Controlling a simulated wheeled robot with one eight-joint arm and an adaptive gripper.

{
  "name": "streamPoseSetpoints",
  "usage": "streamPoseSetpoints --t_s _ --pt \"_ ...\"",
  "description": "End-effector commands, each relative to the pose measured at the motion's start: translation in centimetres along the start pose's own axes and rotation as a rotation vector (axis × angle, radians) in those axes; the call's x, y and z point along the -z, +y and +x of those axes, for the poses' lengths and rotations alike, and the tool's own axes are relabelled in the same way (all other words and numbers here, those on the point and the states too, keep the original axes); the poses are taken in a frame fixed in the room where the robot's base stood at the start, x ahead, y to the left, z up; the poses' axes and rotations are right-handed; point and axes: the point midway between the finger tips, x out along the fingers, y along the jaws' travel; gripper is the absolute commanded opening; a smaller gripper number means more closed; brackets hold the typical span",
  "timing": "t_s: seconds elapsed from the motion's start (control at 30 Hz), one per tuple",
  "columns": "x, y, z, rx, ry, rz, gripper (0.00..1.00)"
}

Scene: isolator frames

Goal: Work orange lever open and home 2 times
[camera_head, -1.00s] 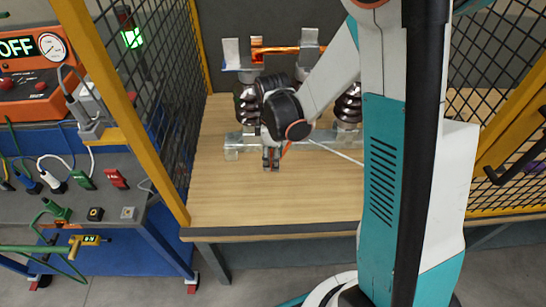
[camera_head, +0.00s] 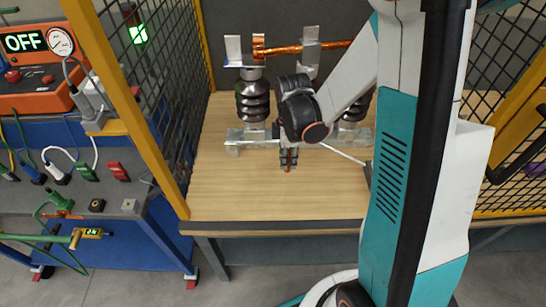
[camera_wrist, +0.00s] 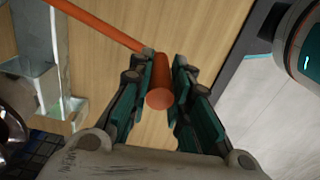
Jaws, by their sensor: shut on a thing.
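The orange lever (camera_wrist: 100,25) shows in the wrist view as a rod running from the top left to an orange round handle (camera_wrist: 160,90) between the fingers. My gripper (camera_wrist: 163,65) is shut on that handle, one finger pad on each side. In the head view my gripper (camera_head: 289,158) points down over the wooden table, in front of the isolator's grey base rail (camera_head: 248,136). Only a small orange-red bit of the lever shows at its fingertips there; the rest is hidden behind my gripper. A copper bar (camera_head: 280,50) spans above the isolator's dark insulators (camera_head: 252,102).
Yellow-framed mesh panels (camera_head: 150,110) flank the wooden table (camera_head: 235,195). A blue bench (camera_head: 110,190) with an orange box reading OFF (camera_head: 35,60) stands left. The table front is clear. A pale rod (camera_head: 343,154) lies right of my gripper.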

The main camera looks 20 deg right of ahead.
Motion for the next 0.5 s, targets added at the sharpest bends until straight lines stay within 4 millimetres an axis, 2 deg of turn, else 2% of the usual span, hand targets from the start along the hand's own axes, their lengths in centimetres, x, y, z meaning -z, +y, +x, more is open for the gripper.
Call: streamPoseSetpoints --t_s 0.1,0.5 --pt "-2.7 -0.5 0.1 0.0 0.0 -0.09 0.0" --pt "-10.5 -0.9 0.1 0.001 -0.001 -0.45 0.0"
